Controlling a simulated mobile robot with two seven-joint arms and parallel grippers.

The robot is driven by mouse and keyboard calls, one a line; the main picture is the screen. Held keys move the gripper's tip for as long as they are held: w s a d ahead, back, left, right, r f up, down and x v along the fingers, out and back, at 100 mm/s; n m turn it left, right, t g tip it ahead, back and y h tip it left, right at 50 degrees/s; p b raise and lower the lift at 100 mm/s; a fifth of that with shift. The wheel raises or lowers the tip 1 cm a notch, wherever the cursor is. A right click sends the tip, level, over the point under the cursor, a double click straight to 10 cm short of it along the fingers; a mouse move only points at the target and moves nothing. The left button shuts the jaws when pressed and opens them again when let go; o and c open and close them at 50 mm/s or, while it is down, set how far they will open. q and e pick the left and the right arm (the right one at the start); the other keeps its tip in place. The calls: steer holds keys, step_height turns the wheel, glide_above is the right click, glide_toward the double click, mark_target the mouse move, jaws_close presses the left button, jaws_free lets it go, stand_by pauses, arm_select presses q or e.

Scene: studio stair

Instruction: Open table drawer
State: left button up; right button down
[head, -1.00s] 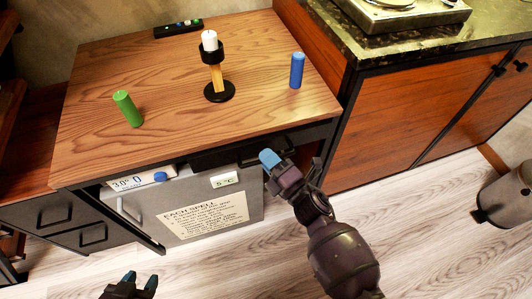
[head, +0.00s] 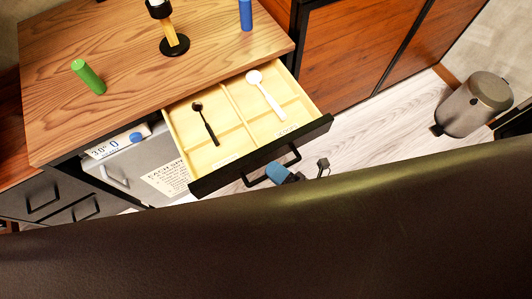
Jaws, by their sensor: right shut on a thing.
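The table drawer (head: 222,174) is pulled out from under the wooden table top (head: 125,50). Its light interior has dividers, with a black spoon (head: 208,127) in the left part and a white spoon (head: 265,92) in the right part. My right gripper (head: 298,172) is at the black drawer handle (head: 293,153) and shut on it. Only its blue fingertip and a dark part show, as my own dark arm hides the rest. My left gripper is out of view.
A trash bin (head: 473,104) stands at the right on open wooden floor.

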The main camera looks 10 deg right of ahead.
steer(key=shift+s+d, duration=0.25)
steer(key=shift+s, duration=0.35)
steer(key=c, duration=1.2)
jaws_free()
steer(key=v, duration=1.1)
steer(key=shift+a, duration=0.1)
